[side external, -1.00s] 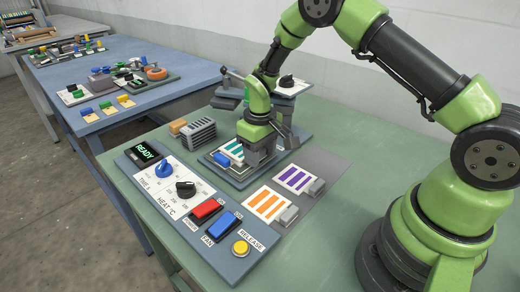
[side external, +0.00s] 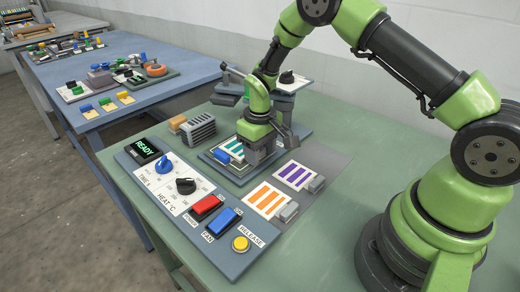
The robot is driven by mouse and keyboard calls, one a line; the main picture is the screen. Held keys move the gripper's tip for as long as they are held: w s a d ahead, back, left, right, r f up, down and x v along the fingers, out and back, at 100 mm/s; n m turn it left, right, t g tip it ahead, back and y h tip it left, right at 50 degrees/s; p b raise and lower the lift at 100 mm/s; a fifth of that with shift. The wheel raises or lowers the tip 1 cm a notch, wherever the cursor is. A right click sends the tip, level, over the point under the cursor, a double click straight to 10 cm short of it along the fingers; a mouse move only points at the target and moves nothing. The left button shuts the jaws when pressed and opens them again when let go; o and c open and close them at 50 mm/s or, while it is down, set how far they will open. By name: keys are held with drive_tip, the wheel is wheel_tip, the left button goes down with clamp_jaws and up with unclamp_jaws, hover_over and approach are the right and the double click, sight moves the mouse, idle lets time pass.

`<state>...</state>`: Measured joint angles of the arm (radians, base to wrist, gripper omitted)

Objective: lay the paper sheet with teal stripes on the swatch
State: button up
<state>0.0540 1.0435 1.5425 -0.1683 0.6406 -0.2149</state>
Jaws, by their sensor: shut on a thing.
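The paper sheet with teal stripes (side external: 234,146) is at the press bed (side external: 213,161), partly hidden behind my gripper. My gripper (side external: 253,160) points down at the sheet's right side and is shut on the sheet, with its fingertips low over the bed. A blue block (side external: 222,156) sits at the sheet's front left edge. I cannot make out the swatch under the sheet, nor whether the sheet touches it.
Sheets with orange stripes (side external: 268,201) and purple stripes (side external: 295,175) lie on a grey mat to the right, each with a grey block. The control panel (side external: 238,262) is in front, its display reading READY. A grey finned block (side external: 198,129) stands behind left.

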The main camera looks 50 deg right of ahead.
idle(0.4)
drive_tip(key=o, duration=1.4)
drive_tip(key=shift+r, duration=3.45)
drive_tip(key=s+a+r+m+t, duration=0.15)
drive_tip(key=s+r, duration=0.25)
drive_tip(key=r, duration=0.5)
drive_tip(key=s+a+r+m+t, duration=0.1)
drive_tip(key=s+r+t, duration=0.1)
drive_tip(key=s+r, duration=0.45)
drive_tip(key=s+a+r+m+t+y, duration=0.1)
drive_tip(key=s+r, duration=0.4)
drive_tip(key=s, duration=0.6)
drive_tip(key=a+t+y, duration=0.1)
drive_tip(key=t, duration=0.1)
drive_tip(key=shift+s+r+t, duration=0.2)
drive_tip(key=shift+t, duration=0.15)
